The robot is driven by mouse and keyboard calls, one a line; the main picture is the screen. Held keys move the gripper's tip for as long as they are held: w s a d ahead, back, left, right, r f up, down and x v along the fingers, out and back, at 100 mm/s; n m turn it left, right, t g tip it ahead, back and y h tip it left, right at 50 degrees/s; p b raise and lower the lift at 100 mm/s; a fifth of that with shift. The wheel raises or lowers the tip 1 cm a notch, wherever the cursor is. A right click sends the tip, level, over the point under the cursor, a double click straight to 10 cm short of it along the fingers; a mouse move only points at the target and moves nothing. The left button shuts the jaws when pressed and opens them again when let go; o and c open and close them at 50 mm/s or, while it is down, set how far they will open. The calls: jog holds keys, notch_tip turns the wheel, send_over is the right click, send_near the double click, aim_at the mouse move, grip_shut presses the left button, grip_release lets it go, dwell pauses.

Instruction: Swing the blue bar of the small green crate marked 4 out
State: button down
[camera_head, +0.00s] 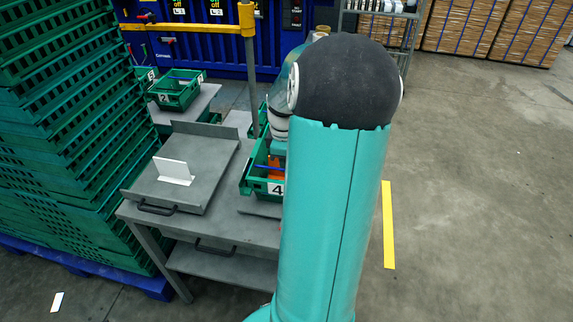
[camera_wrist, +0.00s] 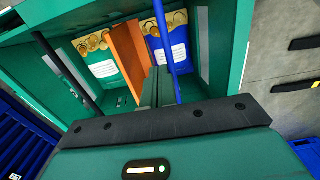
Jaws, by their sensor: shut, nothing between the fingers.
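The small green crate marked 4 (camera_head: 247,183) stands on the grey table in the head view, its right side hidden by my arm. In the wrist view the crate (camera_wrist: 228,75) fills most of the picture. A thin blue bar (camera_wrist: 163,33) runs down from the top edge to beside my fingers. My gripper (camera_wrist: 160,82) is shut and empty, its fingers pointing into the crate. The fingers look close to the bar; I cannot tell if they touch. In the head view my gripper is hidden behind my arm.
Inside the crate are an orange divider (camera_wrist: 130,55) and packets with gold round pictures (camera_wrist: 95,45). A grey tray with a white card (camera_head: 173,171) lies left of the crate. Tall green crate stacks (camera_head: 70,130) fill the left.

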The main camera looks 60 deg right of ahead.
jog(key=shift+a+r, duration=0.1)
jog(key=shift+r, duration=0.1)
jog(key=shift+s+a+r, duration=0.2)
jog(key=shift+a+r, duration=0.1)
jog(key=shift+r, duration=0.15)
jog(key=shift+a, duration=0.1)
dwell(0.4)
jog(key=shift+s+a+r, duration=0.2)
jog(key=shift+a+r, duration=0.15)
jog(key=shift+r, duration=0.05)
jog(key=shift+s+a+r, duration=0.1)
jog(key=shift+a+r, duration=0.05)
dwell(0.3)
jog(key=shift+s+a+r, duration=0.1)
jog(key=shift+a+r, duration=0.15)
jog(key=shift+a, duration=0.1)
